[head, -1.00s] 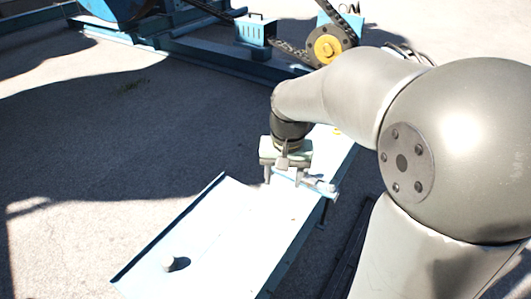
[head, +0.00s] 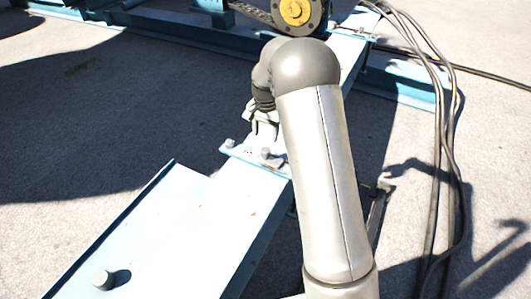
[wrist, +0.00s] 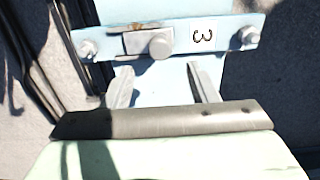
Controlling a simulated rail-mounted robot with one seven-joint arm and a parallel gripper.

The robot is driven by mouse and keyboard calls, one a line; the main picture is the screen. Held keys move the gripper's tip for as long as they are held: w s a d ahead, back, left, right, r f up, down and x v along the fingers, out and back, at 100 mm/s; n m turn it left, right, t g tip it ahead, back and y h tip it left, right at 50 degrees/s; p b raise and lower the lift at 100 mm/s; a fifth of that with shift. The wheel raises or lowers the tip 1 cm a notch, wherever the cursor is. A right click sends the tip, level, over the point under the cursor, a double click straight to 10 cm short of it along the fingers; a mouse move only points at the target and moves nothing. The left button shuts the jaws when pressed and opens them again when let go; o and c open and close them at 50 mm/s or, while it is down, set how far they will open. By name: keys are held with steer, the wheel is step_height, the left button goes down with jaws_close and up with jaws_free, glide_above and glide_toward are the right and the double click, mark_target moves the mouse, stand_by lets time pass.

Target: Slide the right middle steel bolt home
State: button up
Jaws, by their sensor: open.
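In the wrist view a light blue cross plate (wrist: 222,37) lies across a blue beam, with a bolt head at each end. No contact with the knob shows. In the head view my gripper (head: 262,122) is partly hidden behind my arm, close to a cross plate (head: 246,157) with steel heads on it.
A wide pale blue plate (head: 150,225) with a short round peg (head: 103,279) lies at the front left. Dark cables (head: 440,110) run down the right side. A yellow-hubbed wheel (head: 297,12) and blue frame stand at the back. Open concrete lies on the left.

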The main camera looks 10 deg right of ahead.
mark_target(266, 149)
step_height(266, 149, down, 9)
steer(key=shift+b, duration=0.75)
